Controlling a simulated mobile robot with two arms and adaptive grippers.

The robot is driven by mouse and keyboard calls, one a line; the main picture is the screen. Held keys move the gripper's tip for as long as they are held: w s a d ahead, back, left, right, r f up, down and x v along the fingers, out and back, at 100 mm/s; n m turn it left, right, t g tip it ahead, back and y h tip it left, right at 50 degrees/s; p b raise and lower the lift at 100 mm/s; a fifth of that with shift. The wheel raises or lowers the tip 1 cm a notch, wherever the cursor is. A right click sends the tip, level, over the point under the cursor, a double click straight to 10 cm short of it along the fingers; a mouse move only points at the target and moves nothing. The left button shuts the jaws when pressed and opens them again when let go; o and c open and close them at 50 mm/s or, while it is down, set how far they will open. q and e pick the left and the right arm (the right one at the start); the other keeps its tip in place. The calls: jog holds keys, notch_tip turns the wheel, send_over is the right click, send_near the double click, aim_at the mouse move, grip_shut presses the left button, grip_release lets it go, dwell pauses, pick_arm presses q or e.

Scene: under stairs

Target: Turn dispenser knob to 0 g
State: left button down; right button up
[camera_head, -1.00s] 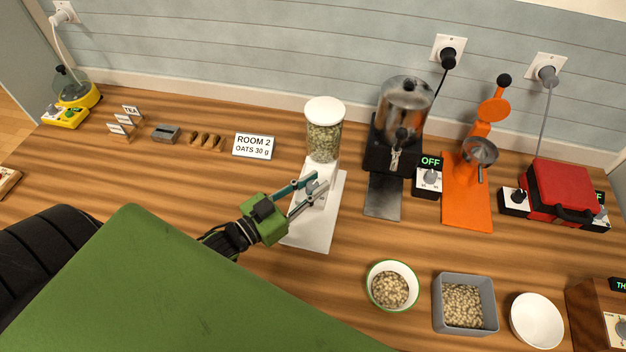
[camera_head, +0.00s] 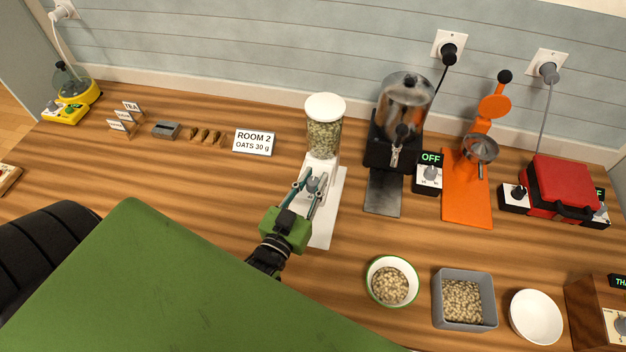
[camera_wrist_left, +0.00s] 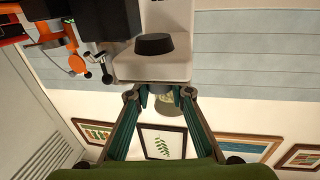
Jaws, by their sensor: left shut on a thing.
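The dispenser (camera_head: 323,139) has a clear canister of pale green-brown flakes, a white lid and a white stand. Its small grey knob (camera_head: 313,185) is on the lower front of the stand. My left gripper (camera_head: 314,184) points away from me, with a finger on each side of the knob, shut on it. In the left wrist view the fingertips (camera_wrist_left: 161,96) flank the knob, below the white body with a black round part (camera_wrist_left: 154,44). I cannot read the knob's setting. My right gripper is not in view.
A sign (camera_head: 254,142) reads "ROOM 2 OATS 30 g". A black machine (camera_head: 384,145) marked OFF and an orange device (camera_head: 467,190) stand to the right. A green-rimmed bowl (camera_head: 371,292) and a grey bin (camera_head: 465,321) are in front.

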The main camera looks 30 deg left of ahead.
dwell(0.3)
pick_arm(q)
jog(key=c, duration=1.8)
grip_release()
jog(key=s, duration=0.8)
jog(key=s+d, duration=0.1)
jog(key=s, duration=0.3)
